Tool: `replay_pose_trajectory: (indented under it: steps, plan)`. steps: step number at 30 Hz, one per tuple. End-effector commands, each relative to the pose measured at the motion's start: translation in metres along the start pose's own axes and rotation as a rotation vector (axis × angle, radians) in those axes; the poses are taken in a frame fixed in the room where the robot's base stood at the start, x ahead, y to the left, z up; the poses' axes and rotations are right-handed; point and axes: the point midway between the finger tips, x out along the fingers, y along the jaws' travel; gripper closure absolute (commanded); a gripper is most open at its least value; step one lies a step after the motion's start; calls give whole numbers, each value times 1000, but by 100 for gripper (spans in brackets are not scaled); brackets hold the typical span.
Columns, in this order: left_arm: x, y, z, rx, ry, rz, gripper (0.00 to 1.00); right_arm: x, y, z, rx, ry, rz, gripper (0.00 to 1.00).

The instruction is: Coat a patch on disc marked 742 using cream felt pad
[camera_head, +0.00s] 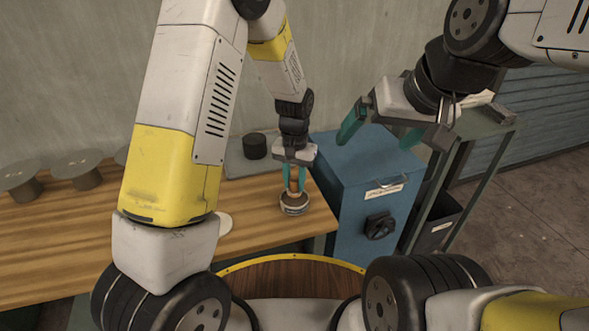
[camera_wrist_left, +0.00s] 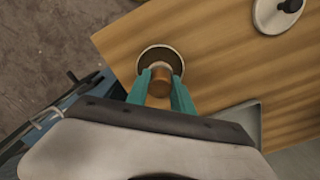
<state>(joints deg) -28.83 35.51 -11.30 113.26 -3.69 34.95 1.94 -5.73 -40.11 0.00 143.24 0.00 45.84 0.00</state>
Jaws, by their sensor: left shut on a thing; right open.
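My left gripper (camera_head: 295,180) is shut on an upright wooden handle, above a round dish (camera_head: 294,208) near the right end of the bench. The left wrist view shows the same fingers (camera_wrist_left: 161,88) around the handle (camera_wrist_left: 161,82), with the dish's pale rim and dark brown inside (camera_wrist_left: 152,55) beyond. I cannot tell whether the handle belongs to the cream felt pad; its underside is hidden. Grey discs on short stands (camera_head: 20,174) (camera_head: 77,163) are at the left of the bench, a third partly behind my arm. No number is legible. My right gripper (camera_head: 380,137) is open and empty above the blue cabinet.
The wooden bench (camera_head: 262,225) has bare room around the dish. A black cylinder (camera_head: 255,146) stands on a grey plate behind. A pale round thing (camera_head: 225,223) is partly hidden by my left arm. The blue cabinet (camera_head: 345,185) and a metal rack (camera_head: 480,130) stand at right.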

Motion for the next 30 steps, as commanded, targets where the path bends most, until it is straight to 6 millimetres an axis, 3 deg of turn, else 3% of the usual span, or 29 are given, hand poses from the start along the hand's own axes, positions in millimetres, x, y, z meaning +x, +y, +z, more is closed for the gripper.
replay_pose_trajectory:
  steps: [15,30]
  plan:
    - [-42,0,-1,1,3,0,100,0,0,0,0,0,0,0]
    - [-47,0,0,1,2,0,100,0,0,0,0,0,0,0]
